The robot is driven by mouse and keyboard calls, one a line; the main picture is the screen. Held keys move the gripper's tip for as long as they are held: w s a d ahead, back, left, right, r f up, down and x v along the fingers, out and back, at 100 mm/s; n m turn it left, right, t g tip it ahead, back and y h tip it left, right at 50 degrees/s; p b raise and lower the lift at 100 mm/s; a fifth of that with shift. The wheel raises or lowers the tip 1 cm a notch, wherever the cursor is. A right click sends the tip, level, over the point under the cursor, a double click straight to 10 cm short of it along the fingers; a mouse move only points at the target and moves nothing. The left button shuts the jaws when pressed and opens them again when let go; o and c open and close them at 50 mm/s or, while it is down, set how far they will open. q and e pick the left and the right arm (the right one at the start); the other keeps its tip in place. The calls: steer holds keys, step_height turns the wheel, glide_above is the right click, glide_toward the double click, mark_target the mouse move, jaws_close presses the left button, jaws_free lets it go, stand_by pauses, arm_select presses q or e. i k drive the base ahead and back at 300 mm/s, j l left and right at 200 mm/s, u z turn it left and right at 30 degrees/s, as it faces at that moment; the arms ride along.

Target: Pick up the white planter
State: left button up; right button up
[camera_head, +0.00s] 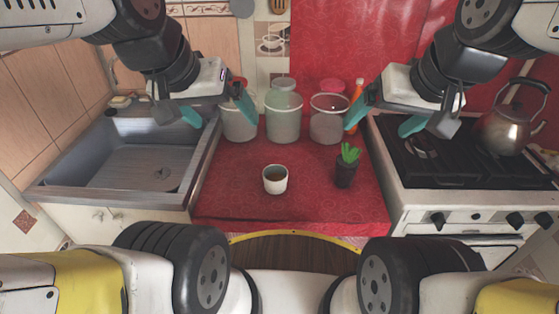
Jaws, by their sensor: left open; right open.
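The white planter (275,180) is a small round pot with brown contents. It stands upright on the red oilcloth counter (235,199), left of its middle and near the front. My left gripper (218,113) is open and empty, above and left of the planter, over the sink's right edge and close to the canisters. My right gripper (381,121) is open and empty, above and right of the planter, near the stove's left edge. Both grippers are well apart from the planter.
A dark pot with a green plant (346,170) stands right of the planter. Several lidded canisters (283,122) and an orange bottle (355,103) line the back. A sink (130,165) is left; a stove (448,160) with a kettle (507,128) is right. The counter's front is mostly clear.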

mark_target(275, 176)
steer(key=k+l+u, duration=0.15)
steer(key=u, duration=0.25)
steer(key=k+l+u, duration=0.15)
steer(key=l+u, duration=0.25)
steer(key=k+l+u, duration=0.15)
steer(key=u, duration=0.25)
steer(key=k+j, duration=0.05)
